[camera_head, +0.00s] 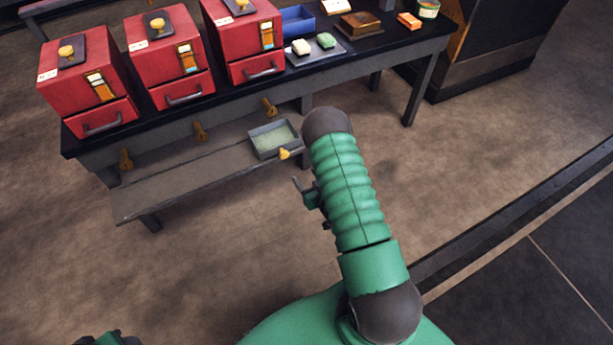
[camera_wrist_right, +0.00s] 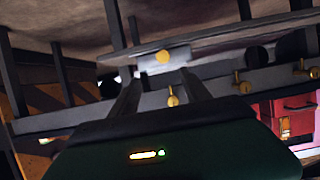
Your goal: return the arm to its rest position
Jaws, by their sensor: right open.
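My right arm (camera_head: 345,190), green with a ribbed sleeve and dark joints, reaches forward from the bottom toward the workbench. My right gripper (camera_head: 300,188) shows only partly, to the left of the sleeve and above the floor. In the wrist view the right gripper (camera_wrist_right: 161,78) has two dark fingers apart with nothing held between them. It is clear of the bench's low shelf in the head view. A green piece of my own body shows at the bottom left edge of the head view; no left gripper can be made out.
A dark workbench (camera_head: 330,62) carries red boxes (camera_head: 172,58), a blue tray (camera_head: 297,20) and small blocks. A grey tray (camera_head: 262,150) with a yellow knob (camera_head: 285,154) sits on the low shelf (camera_head: 180,185). Brass hooks (camera_head: 199,132) line the bench front. Floor nearer me is clear.

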